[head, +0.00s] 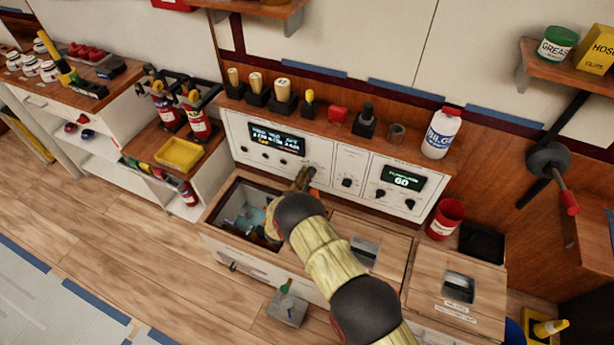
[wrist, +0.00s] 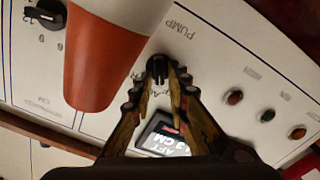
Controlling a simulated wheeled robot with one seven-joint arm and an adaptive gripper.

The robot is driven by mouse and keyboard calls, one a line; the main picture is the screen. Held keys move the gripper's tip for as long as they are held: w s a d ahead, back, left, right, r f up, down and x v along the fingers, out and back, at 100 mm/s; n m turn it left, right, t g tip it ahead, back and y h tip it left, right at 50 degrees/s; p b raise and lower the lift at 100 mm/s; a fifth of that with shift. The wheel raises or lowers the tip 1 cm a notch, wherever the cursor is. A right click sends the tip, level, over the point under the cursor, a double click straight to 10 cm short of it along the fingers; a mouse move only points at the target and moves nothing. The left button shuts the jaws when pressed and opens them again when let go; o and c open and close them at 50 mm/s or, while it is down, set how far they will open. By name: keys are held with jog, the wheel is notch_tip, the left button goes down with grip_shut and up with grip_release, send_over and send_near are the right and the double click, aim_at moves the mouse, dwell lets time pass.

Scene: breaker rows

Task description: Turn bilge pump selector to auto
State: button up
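The selector knob (wrist: 158,70) is small and black on a white panel (wrist: 215,70) that bears the word PUMP. In the wrist view the fingertips of my gripper (wrist: 160,88) stand close on both sides of the knob. Whether they press on it I cannot tell. The knob's exact pointing and its position labels are mostly hidden by the fingers. In the head view my gripper (head: 301,180) reaches the lower middle of the white panel (head: 320,185), and my arm and gripper hide the knob there.
A lit display (wrist: 168,138) shows between my fingers. An orange and white object (wrist: 100,60), which I cannot identify, stands close beside my gripper. Another dial (wrist: 45,14) and several coloured lamps (wrist: 235,97) flank it. An open bin (head: 240,205) lies below the panel; a bilge bottle (head: 440,133) stands above.

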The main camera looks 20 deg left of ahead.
jog(key=shift+c, duration=0.5)
grip_shut()
jog(key=shift+m, duration=0.3)
jog(key=shift+d+m+b, duration=0.15)
jog(key=shift+m+b, duration=0.55)
jog(key=shift+m, duration=0.6)
jog(key=shift+d+m+b, duration=0.1)
jog(key=shift+m+b, duration=0.55)
jog(key=shift+m, duration=0.65)
jog(key=shift+o, duration=0.5)
grip_release()
